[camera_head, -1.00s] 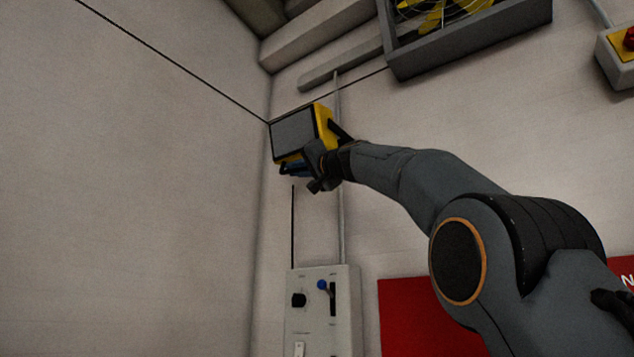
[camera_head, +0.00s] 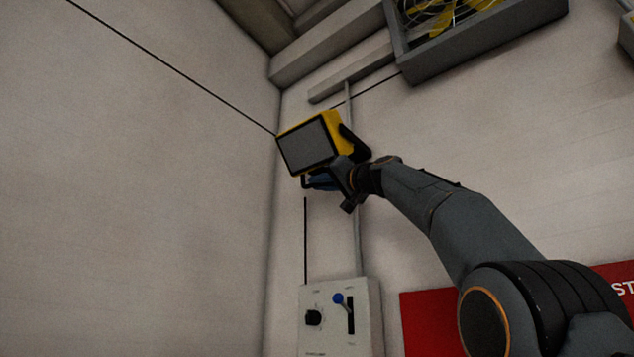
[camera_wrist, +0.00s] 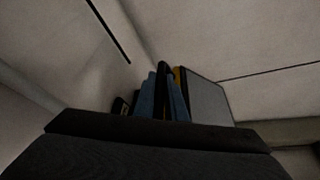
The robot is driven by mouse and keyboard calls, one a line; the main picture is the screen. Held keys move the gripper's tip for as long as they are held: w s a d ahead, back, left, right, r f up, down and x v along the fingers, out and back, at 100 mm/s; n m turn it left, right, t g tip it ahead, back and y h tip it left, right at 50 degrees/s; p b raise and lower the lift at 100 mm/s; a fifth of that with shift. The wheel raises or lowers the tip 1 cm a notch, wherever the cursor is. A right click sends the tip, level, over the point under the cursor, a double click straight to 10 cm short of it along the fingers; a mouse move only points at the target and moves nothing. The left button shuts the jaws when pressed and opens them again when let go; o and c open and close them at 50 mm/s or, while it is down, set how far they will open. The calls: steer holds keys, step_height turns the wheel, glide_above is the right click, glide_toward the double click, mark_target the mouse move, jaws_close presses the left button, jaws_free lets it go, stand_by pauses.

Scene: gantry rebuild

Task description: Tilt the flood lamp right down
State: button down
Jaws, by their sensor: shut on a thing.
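The flood lamp (camera_head: 308,146) is a yellow box with a grey front panel in a dark frame. It is mounted high near the wall corner, and its face is turned toward the left and somewhat downward. My gripper (camera_head: 322,181) is at the lamp's lower edge, shut on the dark handle (camera_head: 304,182) below the housing. In the wrist view, the blue fingers of my gripper (camera_wrist: 162,98) close around a dark bar, with the lamp's grey panel (camera_wrist: 208,100) and a strip of yellow just to the right. The exact contact is partly hidden.
A grey control box (camera_head: 340,318) with a black knob and a blue-tipped lever is on the wall below. A vertical conduit (camera_head: 354,235) runs beside the lamp. A red sign (camera_head: 428,320) is at the lower right.

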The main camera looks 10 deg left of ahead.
steer(key=shift+d, duration=0.1)
steer(key=c, duration=1.8)
jaws_free()
steer(key=shift+w+d, duration=0.1)
steer(key=shift+w, duration=0.05)
steer(key=shift+s+f+b, duration=0.1)
steer(key=shift+s+b, duration=0.1)
steer(key=shift+b, duration=0.1)
steer(key=shift+b+v, duration=3.55)
steer(key=shift+v, duration=0.2)
